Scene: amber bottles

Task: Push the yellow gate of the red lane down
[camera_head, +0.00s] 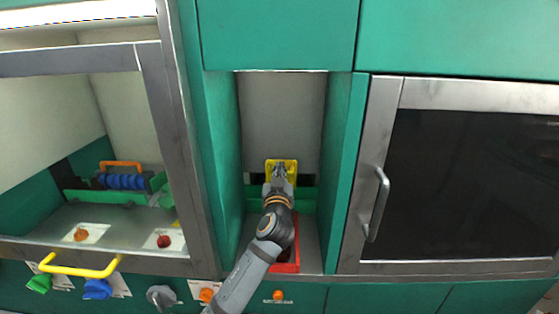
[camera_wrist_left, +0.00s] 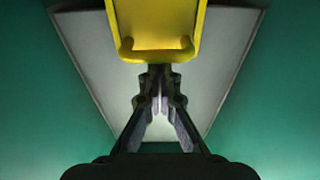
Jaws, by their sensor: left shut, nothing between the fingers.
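The yellow gate (camera_head: 282,165) stands raised at the back of the central recess, above the red lane (camera_head: 287,267). My left gripper (camera_head: 281,172) is shut and empty, with its fingertips right at the gate in the head view. In the left wrist view the gate (camera_wrist_left: 155,42) fills the top middle, and the shut fingertips (camera_wrist_left: 160,75) are just below its lower edge. I cannot tell whether they touch it. My left arm hides much of the red lane. My right gripper is not in view.
Green side walls (camera_head: 342,165) bound the narrow recess. A glass-front cabinet with a metal handle (camera_head: 377,205) is at right. At left is an open compartment with a yellow handle (camera_head: 80,268). Knobs, including a grey one (camera_head: 162,297), line the front panel.

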